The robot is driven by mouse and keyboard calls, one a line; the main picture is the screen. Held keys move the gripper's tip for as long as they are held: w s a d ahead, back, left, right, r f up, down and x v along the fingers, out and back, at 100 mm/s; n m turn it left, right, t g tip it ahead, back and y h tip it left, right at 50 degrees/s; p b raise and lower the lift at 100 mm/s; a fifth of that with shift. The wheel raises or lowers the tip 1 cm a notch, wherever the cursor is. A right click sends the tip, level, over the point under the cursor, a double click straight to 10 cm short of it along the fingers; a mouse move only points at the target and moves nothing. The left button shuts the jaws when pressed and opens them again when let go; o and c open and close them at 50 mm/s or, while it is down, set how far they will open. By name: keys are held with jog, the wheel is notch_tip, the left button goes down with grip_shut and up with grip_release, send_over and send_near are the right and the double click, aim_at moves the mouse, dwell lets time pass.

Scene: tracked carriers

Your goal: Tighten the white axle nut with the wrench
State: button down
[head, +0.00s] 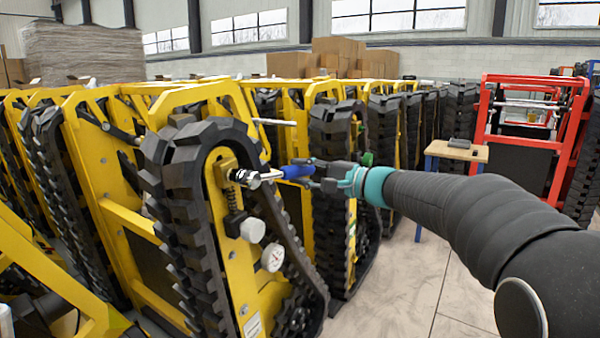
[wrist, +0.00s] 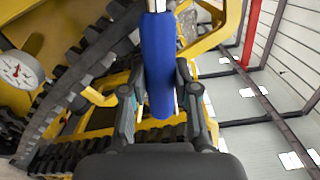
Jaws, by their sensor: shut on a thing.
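The wrench has a blue handle (head: 297,171) and a bright metal head. My gripper (head: 318,178) is shut on the blue handle, which also shows between its fingers in the wrist view (wrist: 158,60). The wrench head (head: 243,177) reaches left to the yellow bracket inside the nearest black track (head: 183,165). It appears to be at the axle there. I cannot make out the white axle nut apart from the wrench head, and contact between them cannot be told. The wrench head is out of the wrist view.
Below the wrench head are a white round knob (head: 252,230) and a dial gauge (head: 272,258), also in the wrist view (wrist: 17,70). Yellow tracked carriers stand close on the left. A small wooden-topped table (head: 456,150) and a red frame (head: 481,125) stand right. Open floor lies below my arm.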

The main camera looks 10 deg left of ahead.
jog(key=shift+v, duration=1.6)
jog(key=shift+v, duration=2)
jog(key=shift+s, duration=0.1)
